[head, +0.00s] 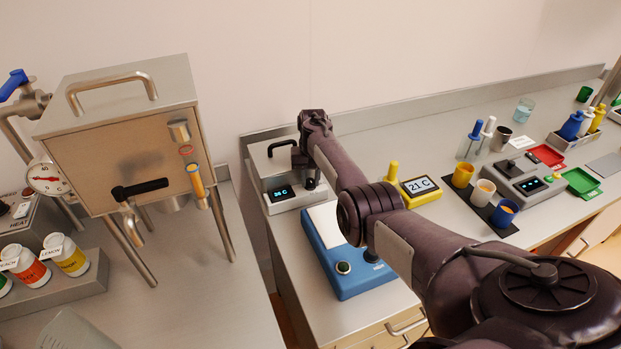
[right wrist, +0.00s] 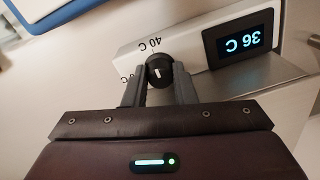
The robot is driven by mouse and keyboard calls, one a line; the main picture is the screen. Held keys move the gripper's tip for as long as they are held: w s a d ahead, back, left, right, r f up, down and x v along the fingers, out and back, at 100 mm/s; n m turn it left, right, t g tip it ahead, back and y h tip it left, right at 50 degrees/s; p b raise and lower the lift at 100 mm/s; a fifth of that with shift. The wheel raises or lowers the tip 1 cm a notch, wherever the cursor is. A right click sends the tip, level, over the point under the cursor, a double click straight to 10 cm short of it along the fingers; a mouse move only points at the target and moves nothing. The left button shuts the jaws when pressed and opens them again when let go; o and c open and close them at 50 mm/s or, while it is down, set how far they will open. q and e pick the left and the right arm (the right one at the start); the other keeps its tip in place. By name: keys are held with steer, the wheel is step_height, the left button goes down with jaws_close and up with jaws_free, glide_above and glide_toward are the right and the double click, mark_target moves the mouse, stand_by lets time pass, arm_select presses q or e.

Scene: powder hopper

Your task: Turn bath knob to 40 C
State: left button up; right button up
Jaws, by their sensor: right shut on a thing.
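The bath (head: 292,197) is a steel box with a dark handle at the left end of the right-hand bench. Its display (head: 281,192) reads 36 C, and the display in the right wrist view (right wrist: 243,43) shows the same. The black bath knob (right wrist: 158,72) carries a white mark, with a 40 C label (right wrist: 155,43) beside it on the panel. My right gripper (right wrist: 158,80) is shut on the knob, one finger on each side. In the head view my right gripper (head: 310,184) is at the bath's front, mostly hidden by my arm. My left gripper is not in view.
A blue device (head: 345,280) stands in front of the bath, under my right arm. A yellow thermometer (head: 420,190) reading 21 C and several cups stand further right. A steel hopper (head: 125,140) stands on the left bench, across a gap.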

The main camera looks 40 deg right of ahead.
mark_target(311, 180)
steer(key=o, duration=1)
steer(key=shift+r, duration=0.1)
step_height(311, 180, up, 8)
steer(key=p, duration=0.7)
steer(key=shift+d, duration=0.1)
steer(key=shift+f, duration=0.2)
